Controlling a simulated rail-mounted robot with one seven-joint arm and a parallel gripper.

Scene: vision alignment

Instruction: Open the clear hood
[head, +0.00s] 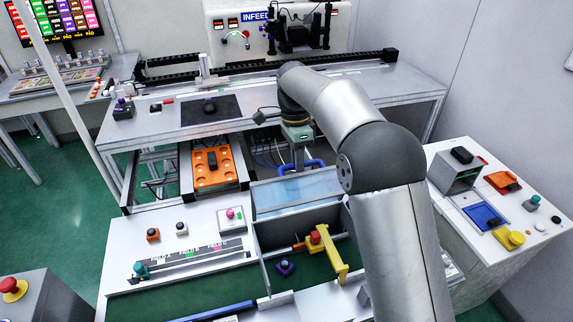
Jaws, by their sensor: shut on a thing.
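The clear hood (297,194) is a pale, bluish see-through panel at the back of a green-floored bay, left of my forearm. It looks tilted up, with the bay in front of it uncovered. A blue handle (313,163) runs along its upper edge. My gripper (299,161) points down at this handle and is shut on it. The fingertips are small and partly hidden, so the exact contact is hard to see. My arm hides the hood's right end.
In the bay stand a yellow bracket (332,254) with a red knob and a small purple part (286,268). An orange tray (212,167) lies to the left of the hood. The long bench (375,88) is behind. Coloured fixtures sit on the right table (462,222).

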